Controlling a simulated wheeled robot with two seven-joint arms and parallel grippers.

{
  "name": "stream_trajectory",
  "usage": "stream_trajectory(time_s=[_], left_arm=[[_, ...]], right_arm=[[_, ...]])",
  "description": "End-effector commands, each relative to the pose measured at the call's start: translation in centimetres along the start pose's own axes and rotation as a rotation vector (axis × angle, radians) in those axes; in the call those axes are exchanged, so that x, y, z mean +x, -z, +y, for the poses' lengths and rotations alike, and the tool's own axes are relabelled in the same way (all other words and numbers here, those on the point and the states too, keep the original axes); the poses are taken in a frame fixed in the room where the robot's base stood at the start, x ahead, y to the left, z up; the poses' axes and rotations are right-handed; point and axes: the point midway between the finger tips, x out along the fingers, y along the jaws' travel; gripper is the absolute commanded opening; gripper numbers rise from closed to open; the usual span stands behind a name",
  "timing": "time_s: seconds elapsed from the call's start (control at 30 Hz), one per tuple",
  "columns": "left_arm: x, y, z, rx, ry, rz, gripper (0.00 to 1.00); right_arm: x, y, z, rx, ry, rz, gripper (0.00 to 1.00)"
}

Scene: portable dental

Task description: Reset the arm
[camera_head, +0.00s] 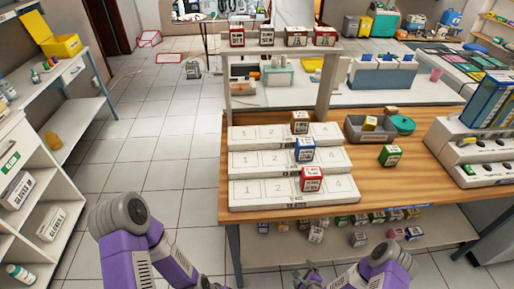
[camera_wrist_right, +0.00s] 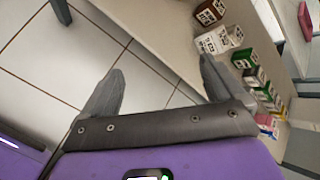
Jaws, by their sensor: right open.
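My right arm (camera_head: 380,268) is purple and grey and comes in at the bottom right of the head view. My right gripper (camera_head: 314,276) shows at the bottom edge, in front of the table. In the right wrist view its two grey fingers (camera_wrist_right: 160,82) stand wide apart with nothing between them, over floor tiles and a shelf edge. My left arm (camera_head: 160,245) comes in at the bottom left, over the floor. Its gripper is cut off by the frame's lower edge.
A wooden table (camera_head: 400,190) holds a white stepped rack (camera_head: 245,190) with numbered slots and a few small boxes. A grey bin (camera_head: 355,130) and a green box (camera_head: 390,155) stand to its right. Several boxes lie on the lower shelf (camera_head: 280,252). Tiled floor (camera_head: 150,150) is clear at left.

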Motion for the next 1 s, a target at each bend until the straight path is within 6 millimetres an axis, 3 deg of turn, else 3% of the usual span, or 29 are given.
stream_trajectory(time_s=[0.03,0.2,0.5,0.7,1.0], left_arm=[[-0.4,0.0,0.2,0.000,0.000,0.000,0.43],[-1.2,-0.1,0.4,0.000,0.000,0.000,0.43],[-2.4,-0.1,0.9,0.000,0.000,0.000,0.43],[-2.7,-0.1,1.0,0.000,0.000,0.000,0.43],[-2.7,-0.1,1.0,0.000,0.000,0.000,0.43]], right_arm=[[-1.1,-1.4,-0.1,-0.132,-0.060,-0.009,0.95],[-5.3,-4.9,1.0,-0.599,-0.270,-0.076,0.95],[-15.2,-9.1,3.6,-1.337,-0.577,-0.356,0.95],[-19.6,-10.1,4.7,-1.593,-0.667,-0.523,0.95],[-20.4,-10.2,4.9,-1.641,-0.682,-0.560,0.95]])
